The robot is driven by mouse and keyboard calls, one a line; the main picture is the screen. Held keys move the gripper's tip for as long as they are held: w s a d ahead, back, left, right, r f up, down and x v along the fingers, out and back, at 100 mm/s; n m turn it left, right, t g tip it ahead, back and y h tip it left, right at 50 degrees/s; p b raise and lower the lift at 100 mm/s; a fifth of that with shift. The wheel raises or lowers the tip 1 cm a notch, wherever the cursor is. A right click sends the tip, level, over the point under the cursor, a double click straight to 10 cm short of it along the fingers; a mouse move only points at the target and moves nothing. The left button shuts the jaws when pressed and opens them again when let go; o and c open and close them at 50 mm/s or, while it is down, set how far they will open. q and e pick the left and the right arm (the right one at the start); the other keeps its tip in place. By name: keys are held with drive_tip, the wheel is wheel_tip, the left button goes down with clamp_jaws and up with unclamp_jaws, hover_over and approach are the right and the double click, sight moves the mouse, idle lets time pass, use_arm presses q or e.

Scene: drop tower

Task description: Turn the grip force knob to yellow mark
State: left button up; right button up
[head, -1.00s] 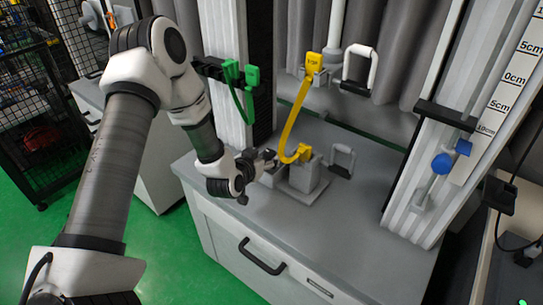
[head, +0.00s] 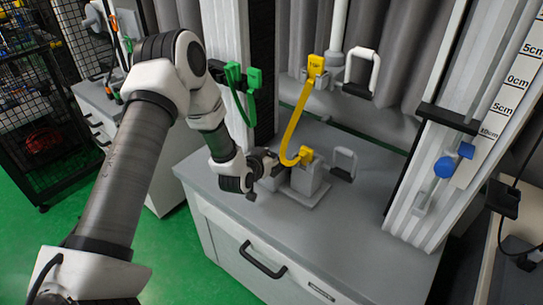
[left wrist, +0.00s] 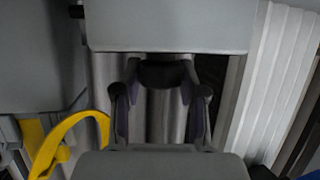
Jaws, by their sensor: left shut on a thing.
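The grey lower grip block (head: 306,180) stands on the cabinet top, with a yellow strap (head: 290,128) running up to the upper grip. My left gripper (head: 272,161) is at the block's left side. In the left wrist view, the left gripper's two fingers (left wrist: 160,80) close on a dark knob (left wrist: 160,74) in front of a grey block (left wrist: 170,27). The yellow strap shows there at the left (left wrist: 70,135). Any yellow mark by the knob is hidden or too small to see. My right gripper is not in view.
A green strap (head: 238,95) hangs behind my left arm. A column with a blue knob (head: 444,167) is at the right. The cabinet's front top (head: 290,232) is clear.

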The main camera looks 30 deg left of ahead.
use_arm(q)
drive_tip(key=shift+m, duration=0.3)
drive_tip(key=m+h, duration=0.1)
drive_tip(key=h, duration=0.1)
drive_tip(key=shift+a+m+h+p, duration=0.1)
drive_tip(key=shift+m+h+p, duration=0.2)
drive_tip(key=shift+m, duration=0.1)
drive_tip(key=m+h, duration=0.3)
drive_tip(key=shift+m+g+h+p, duration=0.3)
drive_tip(key=shift+g+h, duration=0.1)
drive_tip(key=m+g+h+p, duration=0.2)
drive_tip(key=m+g+h, duration=0.1)
drive_tip(key=m+h, duration=0.1)
drive_tip(key=shift+h, duration=0.3)
drive_tip(key=shift+m+g+h, duration=0.7)
drive_tip(key=shift+m+g, duration=0.1)
drive_tip(key=shift+m, duration=0.3)
drive_tip(key=shift+f+m+g+h+b, duration=0.15)
drive_tip(key=shift+m+g+h+b, duration=0.35)
drive_tip(key=shift+m+g, duration=0.6)
drive_tip(key=shift+m+g+h, duration=0.4)
drive_tip(key=shift+m+g, duration=0.3)
